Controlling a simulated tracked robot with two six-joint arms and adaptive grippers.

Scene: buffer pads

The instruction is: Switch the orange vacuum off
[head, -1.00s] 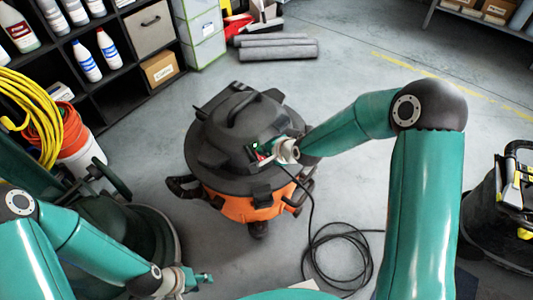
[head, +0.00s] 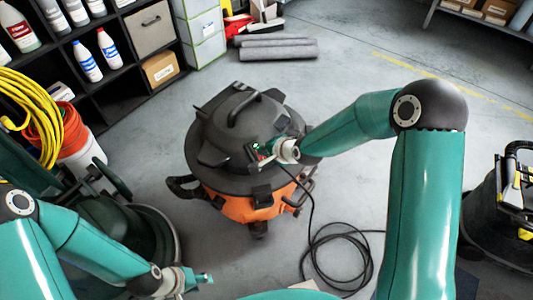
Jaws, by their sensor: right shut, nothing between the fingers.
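The orange vacuum (head: 246,207) stands upright on the floor in the middle of the head view, with a dark grey lid and a black handle on top. My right gripper (head: 263,156) is shut and empty, at the switch area on the front right of the lid. A small green spot shows beside its fingertips. The gripper hides most of the switch, so I cannot tell its position or whether the fingers touch it. My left gripper (head: 205,279) is low at the left, away from the vacuum; its fingers are too small to read.
A black cord (head: 340,255) lies coiled on the floor right of the vacuum. A dark green machine (head: 125,235) stands at the left by an orange and white bucket (head: 80,150). Shelves with bottles (head: 109,48) are at the back left. A black and yellow machine (head: 510,210) stands at the right.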

